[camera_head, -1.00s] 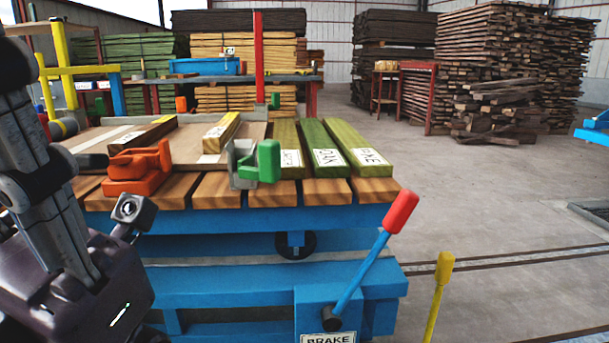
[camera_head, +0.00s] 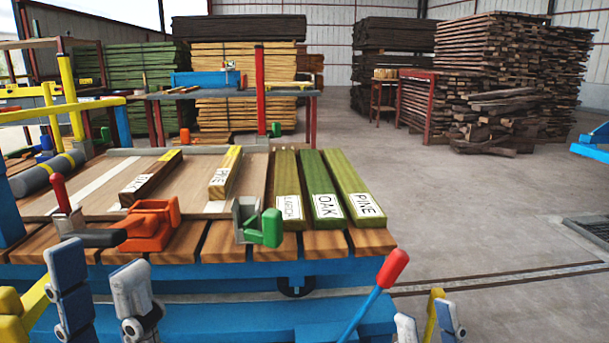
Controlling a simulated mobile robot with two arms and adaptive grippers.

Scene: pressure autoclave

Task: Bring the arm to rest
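My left gripper (camera_head: 98,268) is at the lower left, in front of the blue cart (camera_head: 200,276). Its two grey-white fingers point up and stand apart, with nothing between them. My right gripper (camera_head: 426,322) shows only as two fingertips at the bottom edge, right of the red-knobbed lever (camera_head: 378,285). These tips stand apart, and a yellow lever (camera_head: 434,306) shows between them in the picture; I cannot tell whether they touch it. Most of both arms is out of view.
The cart top holds an orange clamp (camera_head: 152,224), a green-jawed clamp (camera_head: 265,230) and labelled boards marked OAK (camera_head: 318,180) and PINE (camera_head: 350,182). A red-handled clamp (camera_head: 64,200) is at left. Open floor (camera_head: 480,220) lies to the right; lumber stacks (camera_head: 515,75) stand behind.

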